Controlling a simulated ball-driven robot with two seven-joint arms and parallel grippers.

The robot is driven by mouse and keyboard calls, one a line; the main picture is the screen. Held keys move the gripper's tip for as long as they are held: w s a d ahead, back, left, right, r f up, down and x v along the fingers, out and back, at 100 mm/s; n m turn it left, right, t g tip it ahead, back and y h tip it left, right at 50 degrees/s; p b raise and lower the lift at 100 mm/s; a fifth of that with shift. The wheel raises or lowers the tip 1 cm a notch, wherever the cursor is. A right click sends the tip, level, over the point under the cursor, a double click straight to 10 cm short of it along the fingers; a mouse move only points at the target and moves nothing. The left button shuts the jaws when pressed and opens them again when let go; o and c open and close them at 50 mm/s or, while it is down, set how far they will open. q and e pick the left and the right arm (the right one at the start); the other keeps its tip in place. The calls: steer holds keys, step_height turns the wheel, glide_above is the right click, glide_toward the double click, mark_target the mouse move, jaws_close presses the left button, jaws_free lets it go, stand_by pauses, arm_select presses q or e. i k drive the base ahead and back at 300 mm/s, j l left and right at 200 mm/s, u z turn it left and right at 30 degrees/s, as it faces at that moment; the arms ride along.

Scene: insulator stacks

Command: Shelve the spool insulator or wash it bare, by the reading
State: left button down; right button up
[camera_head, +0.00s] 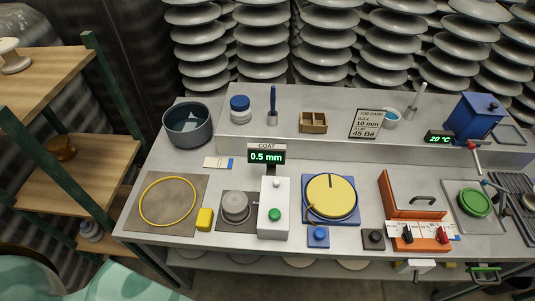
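A grey, round, stepped piece (235,207), which looks like a spool insulator, sits on a dark square plate beside a white gauge box (274,208). The gauge's display (266,156) is headed COAT and reads 0.5 mm. A job card (366,123) on the back ledge shows 10 mm and 45 Bé; its smaller print is hard to read. The wooden shelf rack at left holds a cream spool-shaped piece (13,56) on top, a brown piece (61,148) in the middle and a grey-blue piece (90,231) low down.
The bench (270,248) holds a yellow ring on a mat (167,201), a yellow block (204,219), a yellow disc (331,196), an orange box (411,196) and a green disc (475,203). A dark pot (187,123) stands at back left. A thermometer (439,138) reads 20 °C.

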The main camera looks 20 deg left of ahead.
mark_target(235, 203)
steer(key=u, duration=1)
